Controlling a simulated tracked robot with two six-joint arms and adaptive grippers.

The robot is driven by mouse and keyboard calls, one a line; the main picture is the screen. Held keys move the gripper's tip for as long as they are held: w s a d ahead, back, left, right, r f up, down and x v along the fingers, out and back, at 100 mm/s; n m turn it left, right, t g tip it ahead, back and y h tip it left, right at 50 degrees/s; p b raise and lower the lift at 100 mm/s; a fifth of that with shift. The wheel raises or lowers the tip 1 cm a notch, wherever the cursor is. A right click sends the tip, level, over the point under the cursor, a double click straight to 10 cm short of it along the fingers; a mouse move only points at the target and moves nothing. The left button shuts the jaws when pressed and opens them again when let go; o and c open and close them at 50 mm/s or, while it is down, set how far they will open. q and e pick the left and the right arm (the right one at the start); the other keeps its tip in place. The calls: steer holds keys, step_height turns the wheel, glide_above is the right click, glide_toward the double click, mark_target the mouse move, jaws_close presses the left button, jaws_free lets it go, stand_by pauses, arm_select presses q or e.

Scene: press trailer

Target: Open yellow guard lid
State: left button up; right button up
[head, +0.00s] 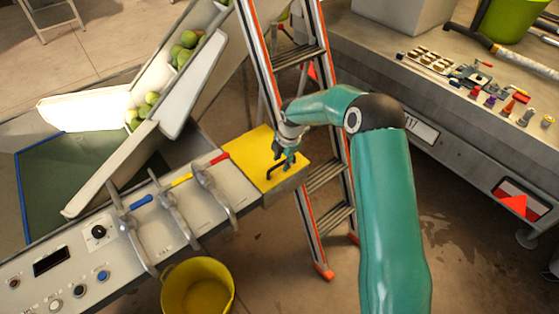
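The yellow guard lid (247,156) lies flat at the right end of the grey control console, beside the levers. A small dark handle (269,170) stands on it, towards its right side. My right gripper (284,165) is over the right part of the lid, next to the handle, pointing down. It is small and dark here, so I cannot tell whether its fingers are open, shut or around the handle. The lid looks closed. My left gripper is not in view.
Three levers, blue-, yellow- and red-tipped (214,161), stand left of the lid. An orange-edged ladder (313,179) rises close behind my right wrist. A yellow bucket (197,287) is on the floor. A white chute (187,80) holds green fruit. Small parts lie on the trailer bed (420,95).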

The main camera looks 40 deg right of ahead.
jaws_close()
